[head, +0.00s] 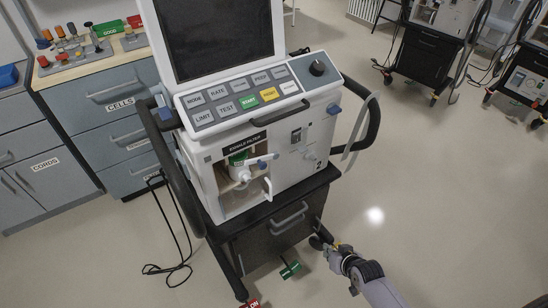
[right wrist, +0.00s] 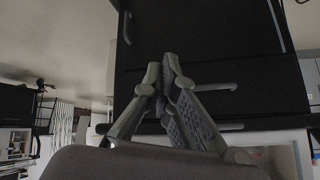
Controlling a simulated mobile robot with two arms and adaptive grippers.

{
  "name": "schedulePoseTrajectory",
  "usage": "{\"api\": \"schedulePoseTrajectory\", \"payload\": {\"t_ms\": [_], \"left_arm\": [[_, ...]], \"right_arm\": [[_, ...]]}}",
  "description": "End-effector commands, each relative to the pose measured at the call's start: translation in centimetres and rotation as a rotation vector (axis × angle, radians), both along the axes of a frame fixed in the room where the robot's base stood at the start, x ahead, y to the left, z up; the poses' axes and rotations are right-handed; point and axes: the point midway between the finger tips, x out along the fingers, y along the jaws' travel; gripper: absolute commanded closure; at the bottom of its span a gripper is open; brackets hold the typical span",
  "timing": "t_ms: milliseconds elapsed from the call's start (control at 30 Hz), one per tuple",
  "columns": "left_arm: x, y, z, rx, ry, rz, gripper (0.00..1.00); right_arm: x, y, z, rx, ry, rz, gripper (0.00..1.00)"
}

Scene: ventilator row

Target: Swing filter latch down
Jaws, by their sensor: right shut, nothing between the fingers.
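The white ventilator (head: 325,125) stands on a black cart, with an open bay labelled EXHALE FILTER (head: 245,144) low on its front. Inside the bay is a white filter part with a green top (head: 238,158). A short lever with a blue end (head: 262,164) lies beside it; I cannot tell surely that this is the latch. A white door-like piece (head: 267,187) stands at the bay's right edge. My right gripper (head: 333,246) is shut and empty, low beside the cart's front right and well below the bay. In the right wrist view its fingers (right wrist: 168,75) meet before the dark cart.
The cart's black drawer (head: 275,240) has a grey handle, with a green pedal (head: 290,270) below. Black side rails flank the ventilator. A cable (head: 178,255) lies on the floor at left.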

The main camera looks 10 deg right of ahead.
Motion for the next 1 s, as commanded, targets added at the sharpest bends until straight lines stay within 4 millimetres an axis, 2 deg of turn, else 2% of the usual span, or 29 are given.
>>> {"api": "schedulePoseTrajectory", "payload": {"t_ms": [33,67,100,167,200,300,400,433,533,633,767,1000], "left_arm": [[0.0,0.0,-0.5,0.000,0.000,0.000,0.60],[0.0,0.0,-0.6,0.000,0.000,0.000,0.60],[0.0,0.0,-0.8,0.000,0.000,0.000,0.60],[0.0,0.0,-1.1,0.000,0.000,0.000,0.60],[0.0,0.0,-1.3,0.000,0.000,0.000,0.60],[0.0,0.0,-1.7,0.000,0.000,0.000,0.60],[0.0,0.0,-1.9,0.000,0.000,0.000,0.60],[0.0,0.0,-1.9,0.000,0.000,0.000,0.60],[0.0,0.0,-2.0,0.000,0.000,0.000,0.60],[0.0,0.0,-2.0,0.000,0.000,0.000,0.60],[0.0,0.0,-1.9,0.000,0.000,0.000,0.60],[0.0,0.0,-1.6,0.000,0.000,0.000,0.60]], "right_arm": [[3.2,0.3,4.5,0.040,-0.087,-0.001,1.00],[4.6,0.6,7.2,0.066,-0.130,0.000,1.00],[6.2,1.1,10.8,0.102,-0.188,0.006,1.00],[8.0,2.1,16.3,0.155,-0.269,0.025,1.00],[8.7,2.9,19.9,0.189,-0.319,0.043,1.00],[9.0,5.0,27.6,0.260,-0.421,0.100,1.00],[8.2,6.8,33.3,0.311,-0.492,0.156,1.00],[7.9,7.3,34.5,0.322,-0.507,0.170,1.00],[7.1,8.3,37.2,0.346,-0.539,0.203,1.00],[7.0,8.8,38.1,0.356,-0.550,0.215,1.00],[8.2,9.4,37.9,0.358,-0.551,0.215,1.00],[12.5,11.6,36.9,0.358,-0.551,0.213,1.00]]}}
